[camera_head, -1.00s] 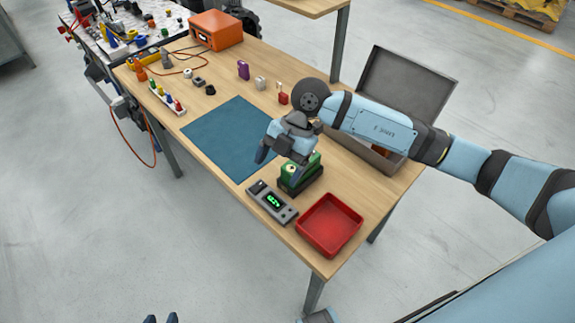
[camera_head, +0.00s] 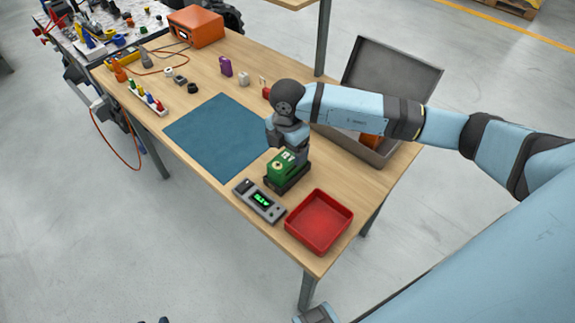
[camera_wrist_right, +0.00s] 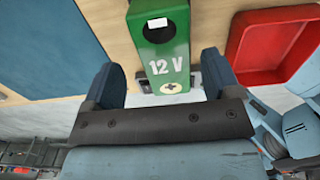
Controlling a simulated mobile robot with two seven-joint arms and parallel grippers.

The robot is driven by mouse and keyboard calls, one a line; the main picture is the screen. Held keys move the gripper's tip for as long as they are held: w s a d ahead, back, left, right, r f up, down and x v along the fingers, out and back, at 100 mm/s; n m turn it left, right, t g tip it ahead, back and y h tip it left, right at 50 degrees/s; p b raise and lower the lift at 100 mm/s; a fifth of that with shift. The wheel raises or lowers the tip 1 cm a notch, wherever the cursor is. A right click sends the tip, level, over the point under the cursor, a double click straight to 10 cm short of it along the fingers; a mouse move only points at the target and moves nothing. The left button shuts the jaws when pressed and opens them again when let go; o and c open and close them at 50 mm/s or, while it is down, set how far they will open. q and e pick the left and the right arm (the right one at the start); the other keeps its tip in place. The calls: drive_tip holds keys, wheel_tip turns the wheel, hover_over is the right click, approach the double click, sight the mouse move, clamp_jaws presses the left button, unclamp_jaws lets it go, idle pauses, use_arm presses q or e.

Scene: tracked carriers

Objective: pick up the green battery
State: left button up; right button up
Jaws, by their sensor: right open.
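The green battery (camera_head: 287,166) stands on a dark base (camera_head: 286,187) near the front of the wooden table, beside a grey meter with a green display (camera_head: 260,200). My right gripper (camera_head: 287,148) is just above and behind the battery in the head view. In the right wrist view the battery (camera_wrist_right: 160,45), marked 12 V, lies between the two spread fingers of my open right gripper (camera_wrist_right: 161,80), with gaps on both sides. Only dark tips, apparently of my left gripper (camera_head: 163,320), show at the bottom edge of the head view.
A red tray (camera_head: 319,222) is right of the meter. A blue mat (camera_head: 215,135) lies to the left. An open grey case (camera_head: 375,148) stands behind my right forearm. An orange box (camera_head: 195,26) and small items are farther back.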

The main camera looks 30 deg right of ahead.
sight(288, 156)
drive_tip(key=f, duration=0.4)
drive_tip(key=shift+s+a+f, duration=0.2)
drive_tip(key=shift+s+f, duration=0.15)
clamp_jaws()
drive_tip(key=shift+r, duration=0.1)
